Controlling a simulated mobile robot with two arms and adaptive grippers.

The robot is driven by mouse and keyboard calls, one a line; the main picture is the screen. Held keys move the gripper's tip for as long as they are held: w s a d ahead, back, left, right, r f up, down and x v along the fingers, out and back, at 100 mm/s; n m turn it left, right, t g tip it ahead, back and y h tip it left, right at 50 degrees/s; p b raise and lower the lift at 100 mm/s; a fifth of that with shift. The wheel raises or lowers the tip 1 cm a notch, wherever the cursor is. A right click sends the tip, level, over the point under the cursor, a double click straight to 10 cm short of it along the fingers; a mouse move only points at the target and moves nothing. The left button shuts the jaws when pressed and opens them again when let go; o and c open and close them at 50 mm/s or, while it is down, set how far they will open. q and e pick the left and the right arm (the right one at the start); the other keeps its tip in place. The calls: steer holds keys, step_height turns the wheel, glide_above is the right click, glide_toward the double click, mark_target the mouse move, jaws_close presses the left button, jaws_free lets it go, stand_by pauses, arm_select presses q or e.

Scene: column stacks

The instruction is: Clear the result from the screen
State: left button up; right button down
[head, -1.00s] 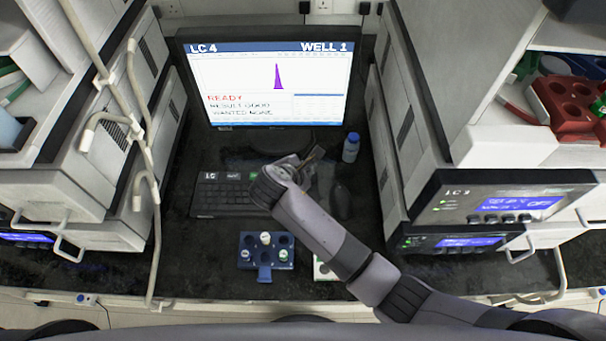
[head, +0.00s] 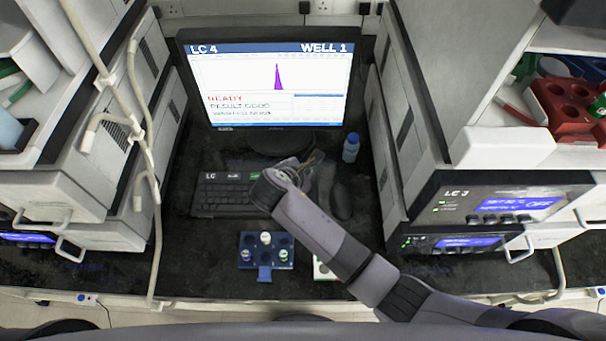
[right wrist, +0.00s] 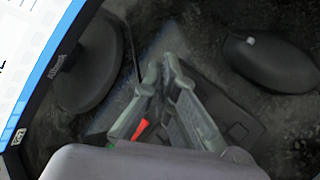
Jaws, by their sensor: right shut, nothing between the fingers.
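The screen (head: 268,85) is lit and shows LC 4, WELL 1, a purple peak, READY in red, and a result line that seems to read GOOD. It also shows at the left edge of the right wrist view (right wrist: 22,75). The dark keyboard (head: 222,196) lies below the screen. My right gripper (head: 313,158) is shut and empty over the keyboard's right end. In the right wrist view its fingertips (right wrist: 160,80) meet in front of the keyboard (right wrist: 238,122), with a red patch between the fingers. The gripper and wrist hide part of the keyboard. My left gripper is out of view.
A black mouse (head: 341,200) lies right of my gripper, and a blue-capped bottle (head: 351,148) stands behind it. A blue vial rack (head: 265,257) sits in front of the keyboard. Instrument stacks wall both sides; LC 3 (head: 505,205) is at the right.

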steer(key=shift+f, duration=0.45)
stand_by(0.4)
stand_by(0.3)
steer(key=shift+r+p, duration=0.85)
steer(key=shift+p, duration=0.3)
step_height(320, 180, up, 5)
steer(key=p, duration=0.6)
steer(key=shift+r, duration=0.1)
stand_by(0.3)
